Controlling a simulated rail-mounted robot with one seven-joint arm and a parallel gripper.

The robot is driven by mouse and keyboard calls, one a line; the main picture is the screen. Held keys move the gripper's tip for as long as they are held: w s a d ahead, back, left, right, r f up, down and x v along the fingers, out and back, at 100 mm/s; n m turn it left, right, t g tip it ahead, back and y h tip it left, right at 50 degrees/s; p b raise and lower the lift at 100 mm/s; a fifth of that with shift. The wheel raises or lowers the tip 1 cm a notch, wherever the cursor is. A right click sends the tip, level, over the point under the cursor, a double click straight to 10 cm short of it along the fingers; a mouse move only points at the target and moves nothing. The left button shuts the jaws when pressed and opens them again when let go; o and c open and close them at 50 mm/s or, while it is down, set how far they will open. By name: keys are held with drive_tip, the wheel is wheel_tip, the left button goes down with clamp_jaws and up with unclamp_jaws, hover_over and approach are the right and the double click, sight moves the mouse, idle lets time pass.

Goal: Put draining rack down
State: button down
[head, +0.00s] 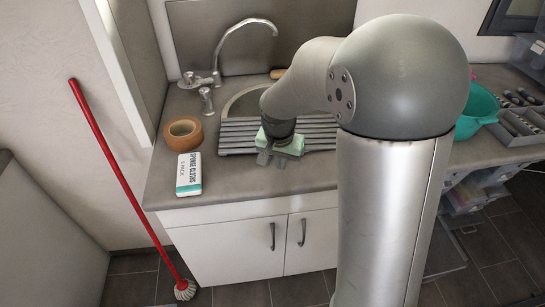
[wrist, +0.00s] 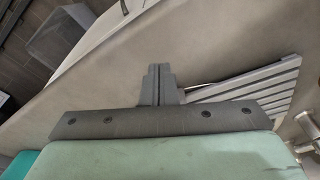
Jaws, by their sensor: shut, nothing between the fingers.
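The draining rack (head: 238,137) is a grey slatted panel lying flat on the counter in front of the sink basin. It also shows in the wrist view (wrist: 252,88), to the right of the fingers. My gripper (head: 277,159) is over the rack's front edge, near its middle. In the wrist view my gripper (wrist: 157,72) has its two fingers together with nothing between them. The fingertips look close to the rack, but I cannot tell whether they touch it. My arm and gripper hide the middle of the rack.
A teal bowl (head: 478,108) stands at right. The counter front (head: 240,184) is clear.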

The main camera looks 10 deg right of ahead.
drive_tip(key=w+d+p, duration=0.1)
drive_tip(key=w, duration=0.1)
drive_tip(key=w+d, duration=0.2)
drive_tip(key=w, duration=0.1)
drive_tip(key=w+d+p, duration=0.1)
drive_tip(key=w, duration=0.1)
drive_tip(key=shift+w+d+r+p, duration=0.1)
drive_tip(key=shift+w+d+p, duration=0.05)
drive_tip(key=shift+w+p, duration=0.2)
drive_tip(key=shift+w+f+p, duration=0.15)
drive_tip(key=shift+f+p, duration=0.1)
drive_tip(key=shift+p, duration=0.2)
drive_tip(key=shift+f+b, duration=0.5)
drive_tip(key=shift+f, duration=0.2)
